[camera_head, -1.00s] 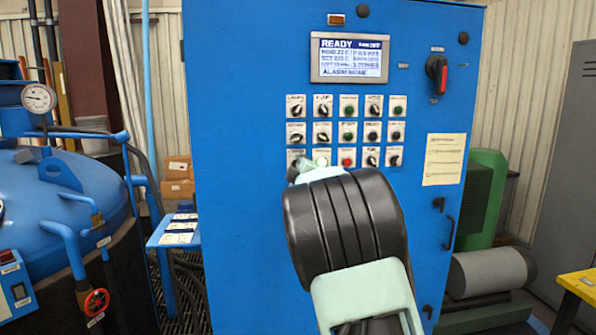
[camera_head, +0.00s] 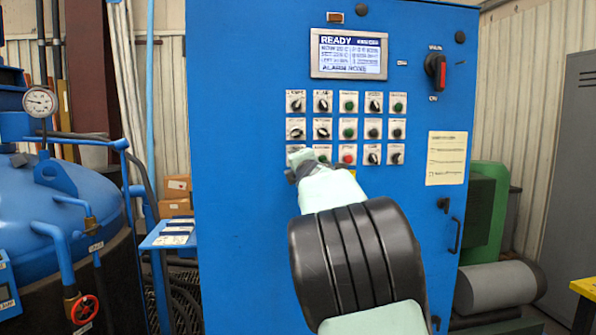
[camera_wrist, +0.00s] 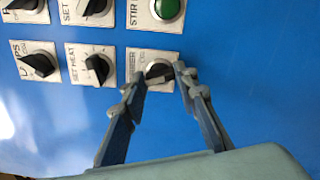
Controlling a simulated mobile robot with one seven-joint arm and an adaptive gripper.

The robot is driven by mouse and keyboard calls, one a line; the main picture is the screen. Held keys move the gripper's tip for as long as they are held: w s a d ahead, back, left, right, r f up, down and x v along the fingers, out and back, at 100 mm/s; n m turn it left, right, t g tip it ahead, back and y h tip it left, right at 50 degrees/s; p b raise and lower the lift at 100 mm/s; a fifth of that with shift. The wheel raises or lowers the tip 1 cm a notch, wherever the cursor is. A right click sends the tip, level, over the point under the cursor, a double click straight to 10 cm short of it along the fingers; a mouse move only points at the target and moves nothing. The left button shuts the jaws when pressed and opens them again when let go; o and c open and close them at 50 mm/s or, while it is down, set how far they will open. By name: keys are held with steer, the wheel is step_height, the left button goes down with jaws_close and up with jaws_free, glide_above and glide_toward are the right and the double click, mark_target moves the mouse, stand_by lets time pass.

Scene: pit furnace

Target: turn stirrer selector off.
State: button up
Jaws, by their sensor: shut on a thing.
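The stirrer selector (camera_wrist: 158,72) is a black rotary knob on a white label plate, partly readable in the wrist view. It sits at the end of its row there. My gripper (camera_wrist: 158,78) is shut on this knob, with one finger on each side of it. The head view shows my gripper (camera_head: 299,167) against the lower left of the control grid. It hides the knob there. The fingers cover part of the knob, and I cannot tell which marking it points to.
The blue cabinet (camera_head: 240,230) carries several other selectors and buttons close by, including a set heat knob (camera_wrist: 98,68) and a green button (camera_wrist: 166,8). A display (camera_head: 349,53) reads READY. A red-handled switch (camera_head: 436,70) is at upper right. A blue vessel (camera_head: 60,200) stands left.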

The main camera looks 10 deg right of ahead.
steer(key=shift+n+b, duration=0.35)
steer(key=shift+n, duration=0.45)
steer(key=o, duration=1.2)
steer(key=shift+c, duration=0.2)
steer(key=shift+s, duration=0.1)
steer(key=s, duration=1.1)
steer(key=shift+s, duration=0.4)
